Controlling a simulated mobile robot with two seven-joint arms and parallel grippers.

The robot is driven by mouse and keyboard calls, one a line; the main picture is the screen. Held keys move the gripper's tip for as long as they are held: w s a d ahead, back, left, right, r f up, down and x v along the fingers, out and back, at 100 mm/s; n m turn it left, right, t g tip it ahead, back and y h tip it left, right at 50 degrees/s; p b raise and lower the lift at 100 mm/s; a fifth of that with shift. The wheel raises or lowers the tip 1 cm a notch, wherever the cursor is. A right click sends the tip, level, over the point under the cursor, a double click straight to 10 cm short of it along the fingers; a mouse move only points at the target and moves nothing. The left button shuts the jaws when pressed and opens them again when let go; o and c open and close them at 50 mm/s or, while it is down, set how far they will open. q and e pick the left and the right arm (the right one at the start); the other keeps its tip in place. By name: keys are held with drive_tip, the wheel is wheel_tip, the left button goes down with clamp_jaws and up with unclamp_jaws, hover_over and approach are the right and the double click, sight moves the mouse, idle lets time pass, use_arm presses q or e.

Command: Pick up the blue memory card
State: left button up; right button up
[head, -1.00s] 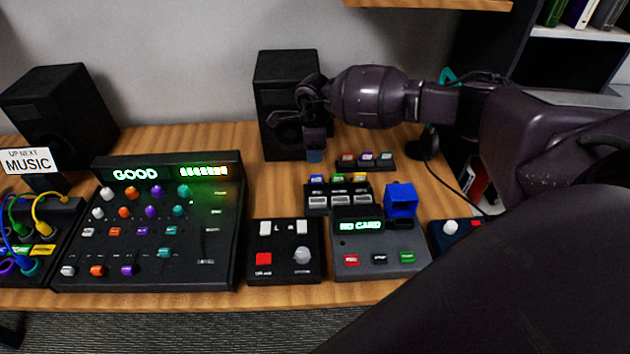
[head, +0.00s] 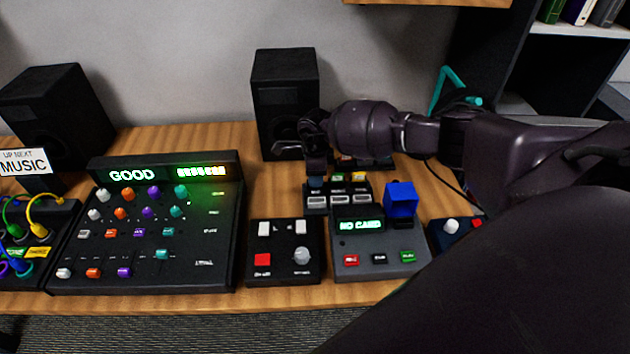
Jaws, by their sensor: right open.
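My right gripper (head: 316,172) comes in from the right and points down at the left end of a small black card rack (head: 340,209). It is open, with its fingertips at the rack's left slot, where the blue memory card (head: 316,182) stands. The fingers mostly cover this card, and I cannot tell whether they touch it. A green card (head: 338,177) and a yellow card (head: 359,177) stand to its right in the same rack. My left gripper is not in view.
A card reader (head: 375,258) showing "NO CARD" stands in front of the rack, with a blue block (head: 401,199) at its back right. A black speaker (head: 284,90) stands behind the gripper. A switch box (head: 284,275) and mixer (head: 150,240) are to the left.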

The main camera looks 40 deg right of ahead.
drive_tip(key=c, duration=0.7)
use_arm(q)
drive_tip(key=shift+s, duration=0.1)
use_arm(e)
clamp_jaws()
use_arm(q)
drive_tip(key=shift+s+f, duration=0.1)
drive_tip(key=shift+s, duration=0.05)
use_arm(e)
drive_tip(key=shift+r, duration=0.1)
